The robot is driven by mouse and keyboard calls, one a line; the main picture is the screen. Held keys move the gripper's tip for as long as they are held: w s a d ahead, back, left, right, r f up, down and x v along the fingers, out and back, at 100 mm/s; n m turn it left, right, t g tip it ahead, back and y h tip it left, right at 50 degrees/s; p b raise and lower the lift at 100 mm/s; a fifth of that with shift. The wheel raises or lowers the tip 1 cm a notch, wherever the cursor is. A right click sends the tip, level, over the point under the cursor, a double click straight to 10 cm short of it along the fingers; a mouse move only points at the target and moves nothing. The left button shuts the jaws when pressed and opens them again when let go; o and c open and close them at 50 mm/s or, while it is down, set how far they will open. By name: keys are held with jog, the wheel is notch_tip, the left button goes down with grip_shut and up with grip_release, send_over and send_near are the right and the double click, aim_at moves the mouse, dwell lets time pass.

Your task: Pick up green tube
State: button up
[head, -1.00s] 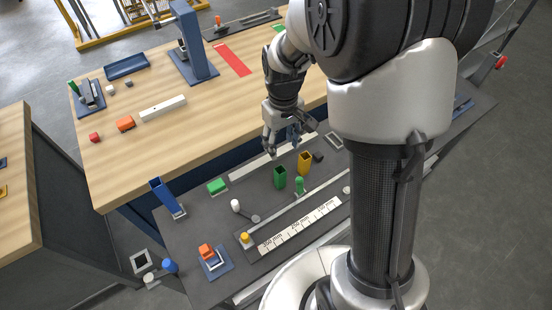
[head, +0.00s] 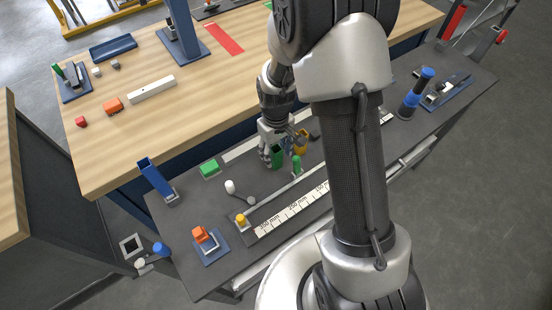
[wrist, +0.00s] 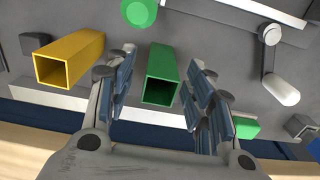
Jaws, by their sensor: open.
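The green tube (head: 277,156) is a hollow square tube standing on the dark grey deck. In the wrist view the green tube (wrist: 160,75) lies between the two fingers, its open end toward the camera. My gripper (head: 272,158) is open around it, with a finger on each side; it also shows in the wrist view (wrist: 158,92). A gap is visible between the tube and each finger. In the head view my gripper and arm hide part of the tube.
A yellow square tube (wrist: 70,58) stands close beside my left finger in the wrist view. A green round-topped peg (head: 297,166) stands near the tube. A green block (head: 210,168), a white-ended lever (head: 231,187) and a ruler strip (head: 290,212) share the deck.

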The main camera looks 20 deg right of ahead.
jog(key=shift+f, duration=0.65)
jog(key=shift+r, duration=0.1)
jog(key=shift+c, duration=0.3)
grip_shut()
